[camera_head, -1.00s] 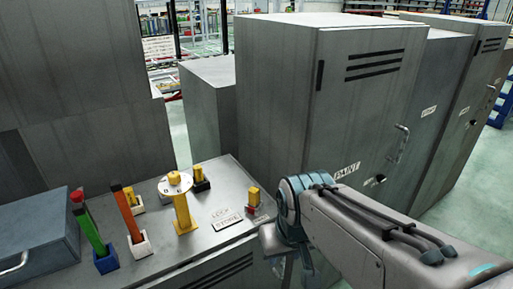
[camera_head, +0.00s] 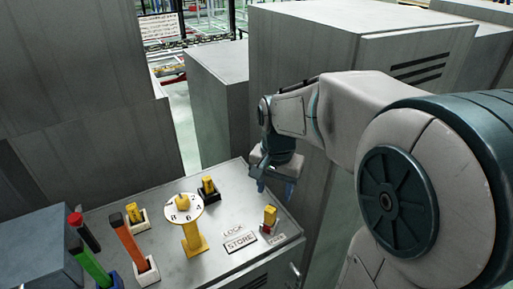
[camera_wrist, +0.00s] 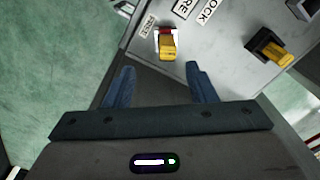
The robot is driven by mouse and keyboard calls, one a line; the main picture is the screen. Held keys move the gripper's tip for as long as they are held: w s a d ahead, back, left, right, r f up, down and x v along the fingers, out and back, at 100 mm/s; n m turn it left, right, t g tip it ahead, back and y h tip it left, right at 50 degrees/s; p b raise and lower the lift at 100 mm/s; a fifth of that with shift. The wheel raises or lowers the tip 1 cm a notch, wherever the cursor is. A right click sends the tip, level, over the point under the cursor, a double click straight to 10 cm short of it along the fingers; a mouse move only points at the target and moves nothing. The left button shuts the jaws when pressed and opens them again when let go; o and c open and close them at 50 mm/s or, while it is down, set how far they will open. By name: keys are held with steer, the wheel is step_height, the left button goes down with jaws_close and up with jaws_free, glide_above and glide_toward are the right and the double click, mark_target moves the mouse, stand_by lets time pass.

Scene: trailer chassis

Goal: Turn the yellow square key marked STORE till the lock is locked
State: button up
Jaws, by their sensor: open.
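The STORE plate (camera_head: 239,239) lies on the grey cabinet top, beside a smaller LOCK label (camera_head: 233,227). To its right a yellow square key (camera_head: 270,213) stands upright in a red and white base near the right edge. It also shows in the wrist view (camera_wrist: 168,47), beyond my fingertips and between their lines. A small label lies beside it; whether STORE belongs to this key I cannot tell. My gripper (camera_head: 272,186) is open and empty above the cabinet's right edge, behind this key. In the wrist view its blue fingers (camera_wrist: 161,78) are apart, not touching the key.
A yellow post with a white marked disc (camera_head: 183,210) stands left of the plate. Another yellow key (camera_head: 208,186) sits in a black base behind it. Orange (camera_head: 126,240) and green (camera_head: 90,262) handled pieces stand in holders at left. Tall grey cabinets (camera_head: 300,50) stand behind.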

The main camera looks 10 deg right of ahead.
mark_target(270, 208)
steer(key=shift+m+g, duration=0.3)
steer(key=shift+m, duration=0.6)
steer(key=w+f, duration=0.1)
steer(key=f, duration=0.3)
steer(key=f+p, duration=0.1)
steer(key=f, duration=0.4)
steer(key=w+f, duration=0.1)
steer(key=f, duration=0.4)
steer(key=shift+w, duration=0.3)
steer(key=shift+r, duration=0.1)
steer(key=c, duration=0.7)
steer(key=o, duration=0.7)
steer(key=shift+r, duration=0.1)
